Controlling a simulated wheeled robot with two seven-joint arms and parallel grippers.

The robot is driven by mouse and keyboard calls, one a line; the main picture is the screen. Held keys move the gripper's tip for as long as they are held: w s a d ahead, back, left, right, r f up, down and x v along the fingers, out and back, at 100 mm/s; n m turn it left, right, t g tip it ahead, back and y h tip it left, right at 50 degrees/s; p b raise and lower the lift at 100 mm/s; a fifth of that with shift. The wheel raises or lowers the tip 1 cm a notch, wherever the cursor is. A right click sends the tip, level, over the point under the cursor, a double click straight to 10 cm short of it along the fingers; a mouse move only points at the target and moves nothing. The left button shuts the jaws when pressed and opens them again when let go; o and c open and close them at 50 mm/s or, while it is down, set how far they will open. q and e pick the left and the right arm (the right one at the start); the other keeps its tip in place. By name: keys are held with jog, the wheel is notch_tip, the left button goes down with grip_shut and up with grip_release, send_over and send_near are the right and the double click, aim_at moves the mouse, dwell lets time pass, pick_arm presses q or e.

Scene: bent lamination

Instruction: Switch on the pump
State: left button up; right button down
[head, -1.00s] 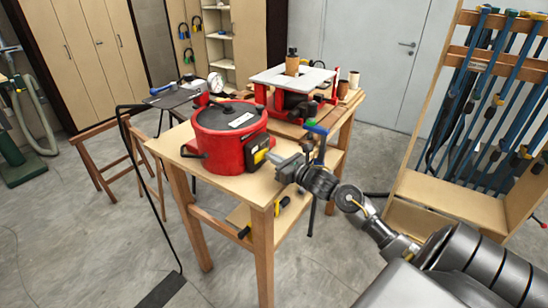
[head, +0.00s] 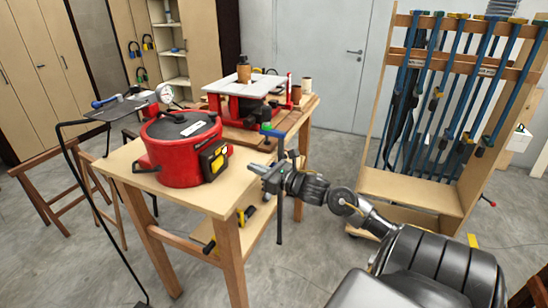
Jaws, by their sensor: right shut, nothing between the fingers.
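A red round vessel (head: 172,153) with a dark lid stands on the near wooden table. A black box with a yellow face (head: 214,160) is mounted on its right side; I take this unit to be the pump. Small details on the yellow face are too small to tell, and so is any switch position. My right gripper (head: 252,168) is shut and empty, to the right of the box over the table's right edge. It points left towards the yellow face, with a visible gap between them. My left gripper is not in view.
The wooden table (head: 200,196) has bare top in front of the vessel. Behind stands a red machine with a white top (head: 245,84). A rack of blue clamps (head: 440,90) stands at the right.

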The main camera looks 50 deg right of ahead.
jog(key=s, duration=0.1)
jog(key=s+d, duration=0.1)
jog(key=s, duration=0.1)
jog(key=s+d+b, duration=0.1)
jog(key=shift+s+d, duration=0.25)
jog(key=shift+s, duration=0.05)
dwell(0.5)
